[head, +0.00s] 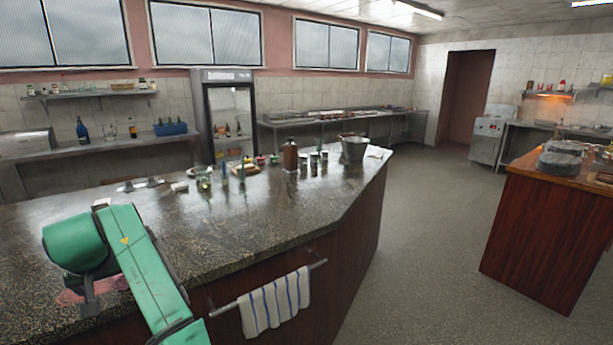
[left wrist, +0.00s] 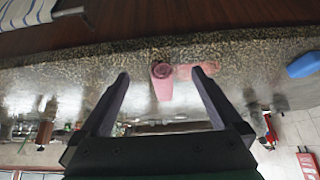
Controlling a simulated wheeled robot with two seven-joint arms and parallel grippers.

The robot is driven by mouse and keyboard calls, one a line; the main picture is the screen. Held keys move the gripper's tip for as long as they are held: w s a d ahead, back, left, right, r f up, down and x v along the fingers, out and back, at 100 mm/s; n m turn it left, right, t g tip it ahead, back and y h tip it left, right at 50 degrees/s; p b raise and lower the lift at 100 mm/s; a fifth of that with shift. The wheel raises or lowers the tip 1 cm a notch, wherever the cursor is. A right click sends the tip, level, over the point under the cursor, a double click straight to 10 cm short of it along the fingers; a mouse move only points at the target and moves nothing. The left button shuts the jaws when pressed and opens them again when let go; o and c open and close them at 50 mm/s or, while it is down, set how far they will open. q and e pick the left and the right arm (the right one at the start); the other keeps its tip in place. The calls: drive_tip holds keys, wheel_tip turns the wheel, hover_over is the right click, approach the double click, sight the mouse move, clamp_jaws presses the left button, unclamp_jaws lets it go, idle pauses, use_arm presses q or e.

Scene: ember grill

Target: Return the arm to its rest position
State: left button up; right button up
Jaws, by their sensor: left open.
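My left arm (head: 140,265) reaches in over the near left part of the dark stone counter (head: 240,215). My left gripper (head: 90,306) is low over the counter, mostly hidden behind the arm in the head view. In the left wrist view the two fingers (left wrist: 161,78) stand wide apart. A pink, roll-like thing (left wrist: 162,88) shows between the fingers, and no finger touches it visibly. A flat pinkish patch (left wrist: 184,72) lies beside it. I cannot tell what these pink things are. My right gripper is not in view.
A striped towel (head: 274,304) hangs on a rail at the counter's front. Bottles, small jars and a metal bucket (head: 354,149) stand farther back on the counter. A blue thing (left wrist: 304,65) lies at the right in the left wrist view. The floor (head: 430,240) to the right is clear.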

use_arm(q)
drive_tip(key=w+d+f+m, duration=0.2)
drive_tip(key=w+f, duration=0.2)
drive_tip(key=f, duration=0.4)
drive_tip(key=w+d+f+m, duration=0.2)
drive_tip(key=w+f+m, duration=0.1)
drive_tip(key=f, duration=0.5)
drive_tip(key=s+d+f+m+h, duration=0.15)
drive_tip(key=s+d+f, duration=0.25)
drive_tip(key=f, duration=0.7)
drive_tip(key=s+d+f+m, duration=0.2)
drive_tip(key=s+d+f, duration=0.1)
drive_tip(key=f, duration=0.9)
drive_tip(key=s+d+f+m+g+h, duration=0.1)
drive_tip(key=s+d+f, duration=0.1)
drive_tip(key=s+f, duration=0.6)
drive_tip(key=s+d+f+g+h, duration=0.1)
drive_tip(key=s+d+f, duration=0.1)
drive_tip(key=s+f, duration=0.65)
drive_tip(key=s+f+g, duration=0.1)
drive_tip(key=s+f, duration=0.1)
drive_tip(key=s, duration=0.9)
drive_tip(key=s+d+f+g, duration=0.1)
drive_tip(key=s+f, duration=0.1)
drive_tip(key=s, duration=1)
drive_tip(key=shift+f, duration=0.2)
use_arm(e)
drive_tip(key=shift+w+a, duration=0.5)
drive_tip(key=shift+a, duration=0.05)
